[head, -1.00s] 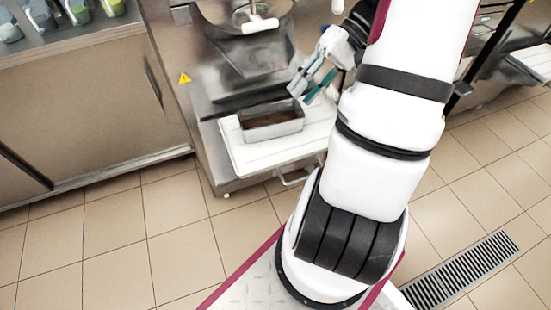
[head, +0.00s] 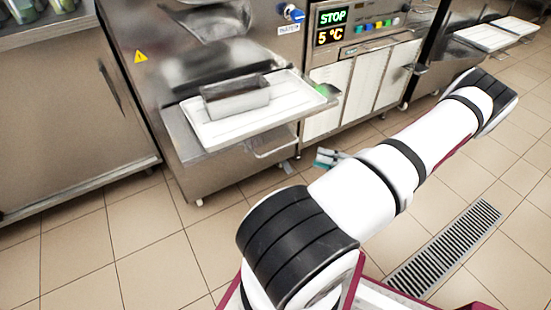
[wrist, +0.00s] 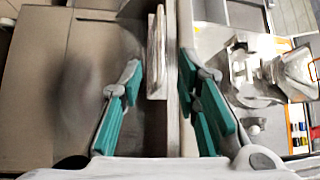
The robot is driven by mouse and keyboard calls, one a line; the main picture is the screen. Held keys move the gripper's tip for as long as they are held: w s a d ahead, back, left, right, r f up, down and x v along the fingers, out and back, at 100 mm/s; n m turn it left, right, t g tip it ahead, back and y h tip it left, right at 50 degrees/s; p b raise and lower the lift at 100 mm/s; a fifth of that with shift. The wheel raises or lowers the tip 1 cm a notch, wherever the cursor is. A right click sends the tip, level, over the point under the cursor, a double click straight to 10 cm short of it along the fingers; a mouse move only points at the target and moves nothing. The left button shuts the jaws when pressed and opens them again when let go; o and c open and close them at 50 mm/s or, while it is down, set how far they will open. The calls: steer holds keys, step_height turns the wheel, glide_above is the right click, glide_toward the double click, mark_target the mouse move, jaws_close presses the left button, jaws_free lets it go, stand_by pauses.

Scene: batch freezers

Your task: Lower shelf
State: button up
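The shelf (head: 225,133) juts from the front of the steel batch freezer. It has a white top and a metal bar handle (head: 275,152) under its front right edge. A rectangular metal pan (head: 240,103) stands on it. My gripper (head: 328,157) shows in the head view as teal pads low, right of the shelf and handle, partly hidden by my arm. In the wrist view my gripper (wrist: 160,72) is open, its teal-padded fingers apart. A narrow pale edge (wrist: 157,45) shows between or beyond the fingertips; I cannot tell whether it is the shelf.
A machine with a lit STOP and 5 °C display (head: 332,27) stands right of the shelf. Another white tray (head: 495,33) is further right. A steel cabinet (head: 60,110) is at left. A floor drain (head: 445,250) lies at right; the tiled floor is otherwise clear.

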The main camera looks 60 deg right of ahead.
mark_target(279, 149)
steer(key=b+x, duration=0.1)
steer(key=x, duration=1.2)
steer(key=shift+w+b, duration=0.35)
steer(key=shift+c, duration=0.2)
jaws_close()
